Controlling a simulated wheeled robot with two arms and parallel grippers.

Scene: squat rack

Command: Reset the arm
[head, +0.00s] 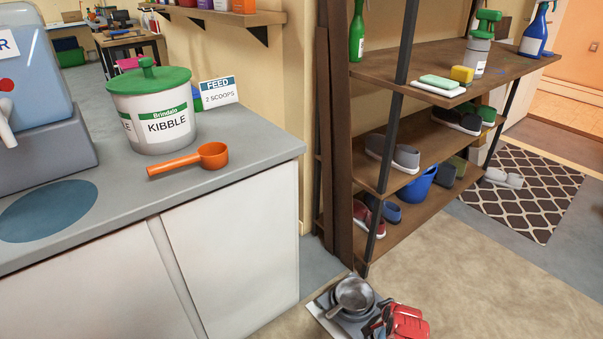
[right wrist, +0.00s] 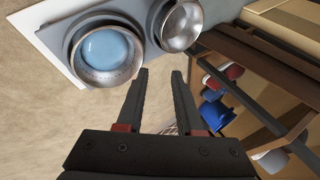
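My right gripper (head: 377,320) is at the bottom edge of the head view, beside a pet bowl stand. In the right wrist view my right gripper (right wrist: 161,74) has its two dark fingers apart with nothing between them. The fingertips point toward the stand (right wrist: 138,62). The stand holds a metal bowl with blue water (right wrist: 105,50) and a second metal bowl (right wrist: 180,25) that looks empty. In the head view a metal bowl (head: 354,293) shows on the stand; my gripper partly covers the rest. My left gripper is not in view.
A grey counter (head: 255,150) at left holds a kibble tub (head: 150,110), an orange scoop (head: 190,160) and a blue dispenser (head: 35,70). A shoe shelf (head: 440,155) stands behind the bowls. Floor at right (head: 490,270) is clear. A patterned rug (head: 535,190) lies beyond.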

